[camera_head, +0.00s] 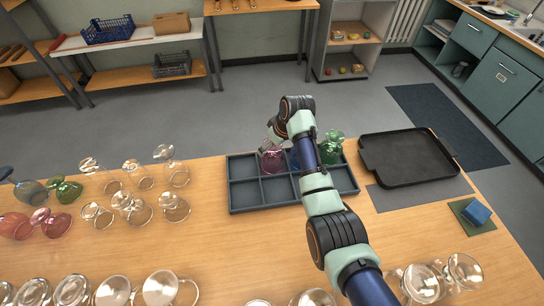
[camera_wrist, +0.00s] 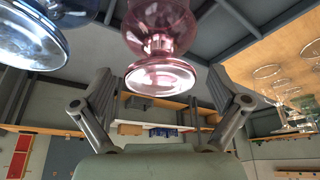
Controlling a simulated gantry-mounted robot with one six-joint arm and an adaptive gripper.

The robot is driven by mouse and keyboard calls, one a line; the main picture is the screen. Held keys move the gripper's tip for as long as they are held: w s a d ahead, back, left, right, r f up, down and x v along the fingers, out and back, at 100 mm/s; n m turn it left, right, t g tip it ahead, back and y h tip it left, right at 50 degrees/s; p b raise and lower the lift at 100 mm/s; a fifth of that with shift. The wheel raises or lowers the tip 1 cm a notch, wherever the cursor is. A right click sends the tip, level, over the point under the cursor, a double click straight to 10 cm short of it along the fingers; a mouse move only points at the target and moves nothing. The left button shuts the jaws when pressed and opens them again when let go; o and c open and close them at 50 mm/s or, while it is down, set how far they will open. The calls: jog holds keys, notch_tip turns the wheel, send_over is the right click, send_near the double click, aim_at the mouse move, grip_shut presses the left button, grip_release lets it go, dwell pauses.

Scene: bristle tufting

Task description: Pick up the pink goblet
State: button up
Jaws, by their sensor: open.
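The pink goblet (camera_head: 271,160) sits in a back compartment of the dark grey divided rack (camera_head: 246,204). In the wrist view the pink goblet (camera_wrist: 160,32) has its round foot towards my gripper and its bowl towards the rack, so it seems to stand upside down. My gripper (camera_head: 273,140) is at the foot end of the goblet. In the wrist view my gripper (camera_wrist: 162,88) is open, one finger on each side of the foot, with visible gaps. The arm partly hides the rack in the head view.
A blue goblet (camera_wrist: 38,35) is close beside the pink one, and a green goblet (camera_head: 332,147) stands further right. Several clear glasses (camera_head: 130,207) and other pink goblets (camera_head: 50,222) stand at left. A black tray (camera_head: 408,157) lies right of the rack.

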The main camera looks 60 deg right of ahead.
jog(key=shift+w, duration=0.1)
jog(key=c, duration=1.5)
